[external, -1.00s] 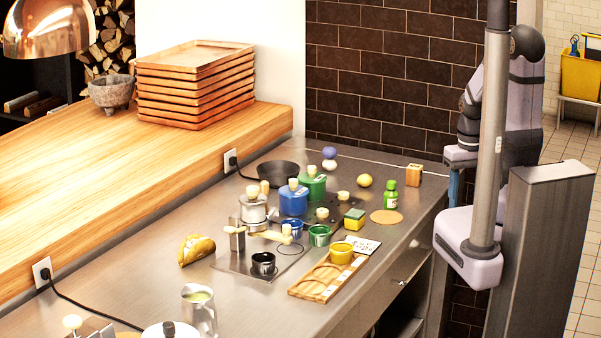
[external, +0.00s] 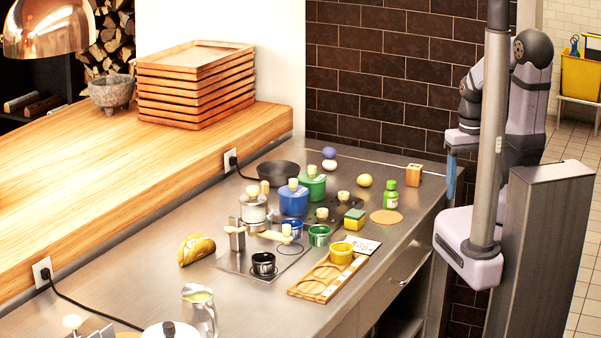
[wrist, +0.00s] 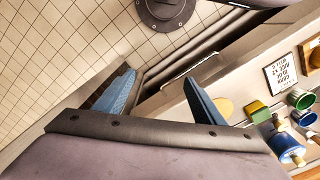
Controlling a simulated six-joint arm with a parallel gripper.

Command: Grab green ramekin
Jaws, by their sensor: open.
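The green ramekin (external: 319,235) stands upright on the steel counter, between the blue ramekin (external: 292,229) and the yellow ramekin (external: 341,253). The green ramekin also shows at the right side of the wrist view (wrist: 300,100). My gripper (external: 451,178) hangs at the counter's right end, well away from the green ramekin and above counter height. In the wrist view my gripper (wrist: 159,77) has its two blue fingers spread apart with nothing between them.
A wooden board (external: 307,291) with round recesses holds the yellow ramekin. A text card (external: 366,246), a yellow-green sponge (external: 354,219), a green bottle (external: 390,196) and a black ramekin (external: 263,263) are nearby. Pots stand behind.

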